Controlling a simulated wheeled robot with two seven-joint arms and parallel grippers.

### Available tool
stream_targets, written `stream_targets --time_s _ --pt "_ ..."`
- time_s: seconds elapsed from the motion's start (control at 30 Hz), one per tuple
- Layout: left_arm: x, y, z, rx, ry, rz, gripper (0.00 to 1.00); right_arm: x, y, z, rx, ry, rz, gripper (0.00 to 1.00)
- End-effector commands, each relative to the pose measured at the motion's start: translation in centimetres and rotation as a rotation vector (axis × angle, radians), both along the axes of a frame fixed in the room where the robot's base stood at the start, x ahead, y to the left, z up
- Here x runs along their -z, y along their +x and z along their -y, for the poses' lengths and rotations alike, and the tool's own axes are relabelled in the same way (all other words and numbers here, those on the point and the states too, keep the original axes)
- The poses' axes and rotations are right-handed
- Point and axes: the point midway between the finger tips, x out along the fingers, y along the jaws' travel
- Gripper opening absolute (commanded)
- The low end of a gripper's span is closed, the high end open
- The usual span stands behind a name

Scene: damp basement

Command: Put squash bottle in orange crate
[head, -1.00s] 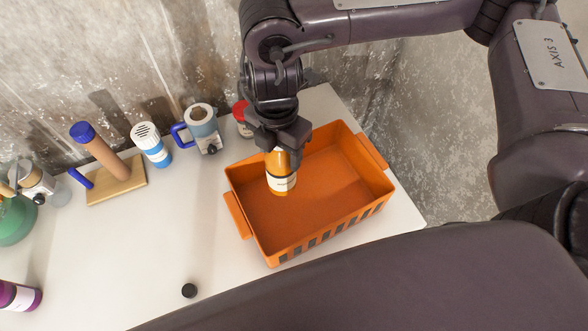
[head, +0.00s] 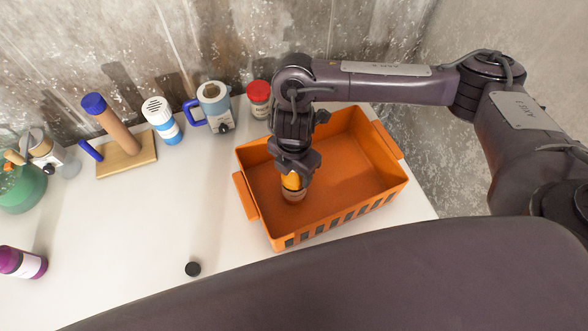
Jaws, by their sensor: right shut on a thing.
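The orange crate (head: 350,178) stands on the white table near its right end. The squash bottle (head: 293,188), orange with a pale label, is upright inside the crate's left part. My right gripper (head: 295,168) comes from above and is shut on the bottle's upper part, hiding its top. I cannot tell whether the bottle touches the crate floor. My left gripper is not in view.
A wooden stand (head: 127,160) is further left. A purple bottle (head: 22,263) and black cap (head: 193,269) lie in front.

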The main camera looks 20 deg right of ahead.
Motion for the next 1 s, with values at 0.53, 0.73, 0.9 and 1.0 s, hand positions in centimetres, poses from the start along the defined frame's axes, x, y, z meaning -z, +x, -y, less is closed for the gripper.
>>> stream_targets --time_s 0.53,0.73,0.9,1.0 --pt "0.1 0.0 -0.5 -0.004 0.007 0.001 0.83 0.3 0.0 0.0 -0.001 0.001 0.0 0.78" --pt "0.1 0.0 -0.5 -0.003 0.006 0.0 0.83 0.3 0.0 0.0 0.0 0.001 0.001 0.79" --pt "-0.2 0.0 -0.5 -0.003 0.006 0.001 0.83 -0.3 0.1 0.0 -0.001 0.001 0.003 0.79" --pt "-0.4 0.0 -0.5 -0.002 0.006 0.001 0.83 -1.5 0.2 -0.1 -0.004 0.001 0.005 0.79"
